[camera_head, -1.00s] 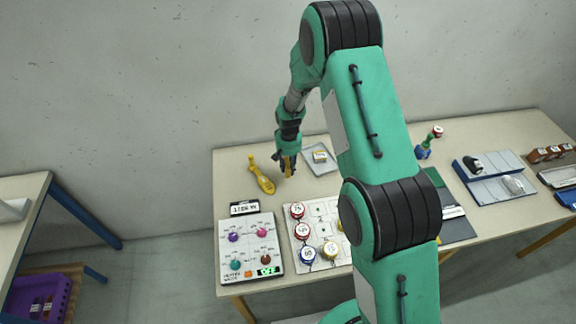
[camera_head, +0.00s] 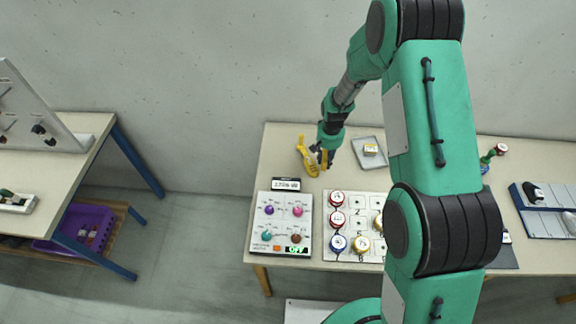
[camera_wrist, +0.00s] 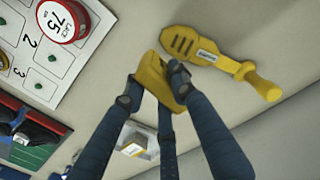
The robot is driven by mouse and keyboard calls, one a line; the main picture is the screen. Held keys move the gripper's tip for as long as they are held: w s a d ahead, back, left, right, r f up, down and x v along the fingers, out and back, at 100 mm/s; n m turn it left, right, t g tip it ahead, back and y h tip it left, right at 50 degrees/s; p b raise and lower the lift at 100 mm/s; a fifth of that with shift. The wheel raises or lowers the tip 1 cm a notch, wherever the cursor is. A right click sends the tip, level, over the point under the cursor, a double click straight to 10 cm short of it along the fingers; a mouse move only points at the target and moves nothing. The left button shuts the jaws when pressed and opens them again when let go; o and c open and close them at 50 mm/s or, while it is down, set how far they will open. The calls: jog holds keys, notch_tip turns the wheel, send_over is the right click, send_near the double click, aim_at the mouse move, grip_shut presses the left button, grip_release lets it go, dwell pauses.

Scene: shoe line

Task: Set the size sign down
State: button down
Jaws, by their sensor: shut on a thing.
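My gripper (camera_head: 322,157) is shut on a yellow wedge-shaped piece, which I take as the size sign (camera_wrist: 155,78); it also shows in the head view (camera_head: 325,162). In the wrist view the fingers close around it and hide part of it. I cannot read any marking on it. It is over the back left of the table (camera_head: 284,140), just right of a yellow tool (camera_head: 307,160). I cannot tell whether the sign touches the table.
The yellow tool (camera_wrist: 215,55) lies close by in the wrist view. A grey tray (camera_head: 359,145) with a small box is to the right. In front are a dial panel (camera_head: 284,224) and a numbered board (camera_head: 352,205) with round tins. A second bench (camera_head: 90,140) stands left.

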jog(key=s+a, duration=0.3)
jog(key=s, duration=0.1)
jog(key=s+a, duration=0.4)
jog(key=s, duration=0.1)
jog(key=s+a, duration=0.4)
jog(key=shift+s, duration=0.25)
send_over(286, 167)
jog(key=shift+w+a+f+p, duration=0.15)
jog(key=shift+f+p, duration=0.3)
jog(key=shift+f, duration=0.25)
jog(key=shift+f, duration=0.15)
jog(key=shift+f, duration=1.6)
jog(key=shift+f, duration=0.2)
jog(key=c, duration=1.4)
grip_release()
jog(key=shift+c, duration=0.2)
